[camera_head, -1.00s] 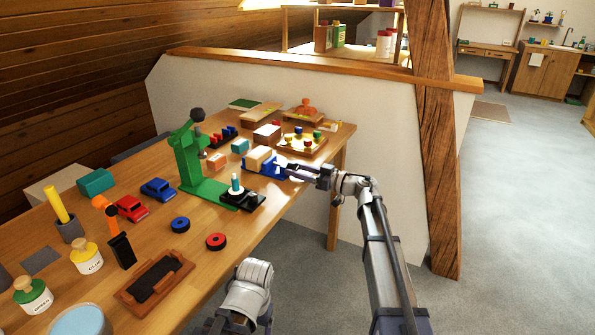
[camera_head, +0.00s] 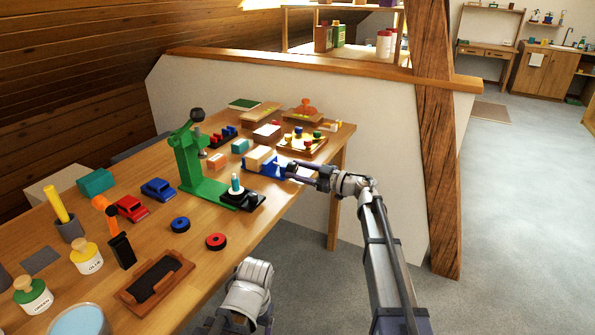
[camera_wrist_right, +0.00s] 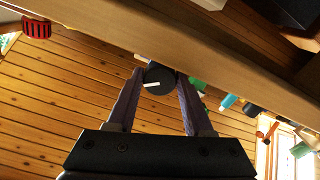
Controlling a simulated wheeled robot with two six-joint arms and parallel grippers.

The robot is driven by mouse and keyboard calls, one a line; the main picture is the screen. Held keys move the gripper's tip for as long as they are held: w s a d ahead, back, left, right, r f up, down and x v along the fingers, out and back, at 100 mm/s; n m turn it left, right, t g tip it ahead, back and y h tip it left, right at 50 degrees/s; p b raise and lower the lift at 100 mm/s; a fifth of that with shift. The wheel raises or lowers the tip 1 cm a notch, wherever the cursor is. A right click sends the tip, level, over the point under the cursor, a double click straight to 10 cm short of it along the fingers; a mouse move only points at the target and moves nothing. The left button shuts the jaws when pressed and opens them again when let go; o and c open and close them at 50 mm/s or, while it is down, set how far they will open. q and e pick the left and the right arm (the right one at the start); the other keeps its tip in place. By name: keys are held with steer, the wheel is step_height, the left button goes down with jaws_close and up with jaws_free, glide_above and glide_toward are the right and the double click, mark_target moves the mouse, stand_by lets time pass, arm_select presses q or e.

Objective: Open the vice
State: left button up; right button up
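The blue vice (camera_head: 262,169) stands at the table's right edge with a pale wooden block (camera_head: 258,157) at its jaws. My right gripper (camera_head: 287,170) is at the vice's outer end, its fingers spread and pointing at it. In the right wrist view, a dark round knob (camera_wrist_right: 158,79) with a white mark lies between the tips of my right gripper (camera_wrist_right: 161,74). The fingers look open around it; whether either finger touches it I cannot tell. My left gripper is not in view; only a part of my left arm shows at the bottom.
A green press (camera_head: 196,170) stands left of the vice, with a black block (camera_head: 243,201) in front. A tray of coloured pegs (camera_head: 302,146) lies behind the vice. A wooden post (camera_head: 437,150) rises at right. The floor right of the table is clear.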

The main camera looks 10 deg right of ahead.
steer(key=o, duration=0.4)
steer(key=shift+c, duration=0.2)
steer(key=v, duration=0.7)
steer(key=shift+s+d, duration=0.25)
steer(key=shift+d, duration=0.1)
